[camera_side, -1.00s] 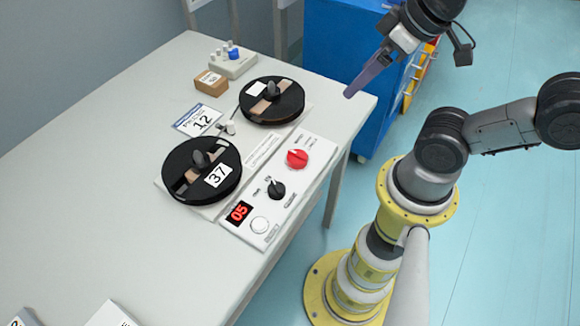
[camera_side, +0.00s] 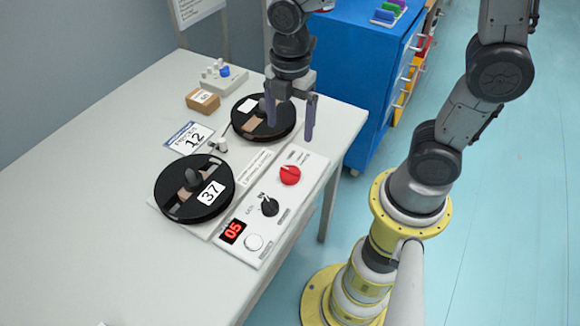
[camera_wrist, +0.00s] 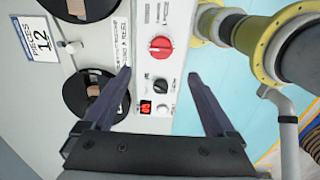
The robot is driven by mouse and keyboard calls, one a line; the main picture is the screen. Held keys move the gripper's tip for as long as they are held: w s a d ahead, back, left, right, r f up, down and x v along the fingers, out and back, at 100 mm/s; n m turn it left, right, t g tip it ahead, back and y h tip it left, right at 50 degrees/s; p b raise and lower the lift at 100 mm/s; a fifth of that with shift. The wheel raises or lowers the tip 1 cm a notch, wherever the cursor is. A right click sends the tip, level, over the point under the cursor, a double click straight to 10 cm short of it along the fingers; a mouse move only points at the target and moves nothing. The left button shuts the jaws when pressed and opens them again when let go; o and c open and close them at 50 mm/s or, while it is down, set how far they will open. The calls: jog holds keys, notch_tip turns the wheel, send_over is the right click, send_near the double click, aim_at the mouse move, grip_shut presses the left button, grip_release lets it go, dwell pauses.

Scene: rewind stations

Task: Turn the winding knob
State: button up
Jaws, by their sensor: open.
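The rewind station's white control panel (camera_side: 300,158) lies along the table's right side. It carries a red knob (camera_side: 290,175), a black knob (camera_side: 270,206), a red display reading 05 (camera_side: 232,231) and a white round button (camera_side: 254,242). I cannot tell which knob is the winding knob. Two black reels sit left of the panel: a near one (camera_side: 165,195) labelled 37 and a far one (camera_side: 284,130). My gripper (camera_side: 291,130) is open and empty, above the far end of the station.
A card marked 12 (camera_side: 180,140) lies left of the reels. A small brown box (camera_side: 202,101) and a grey block with pegs and a blue cap (camera_side: 220,82) stand at the back. A blue cabinet (camera_side: 350,60) stands beyond the table. The table's near left is clear.

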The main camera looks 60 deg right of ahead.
aim_at(290, 170)
notch_tip(290, 170, down, 14)
jog(key=shift+f, duration=0.1)
dwell(0.5)
jog(key=shift+c, duration=0.3)
jog(key=c, duration=1.3)
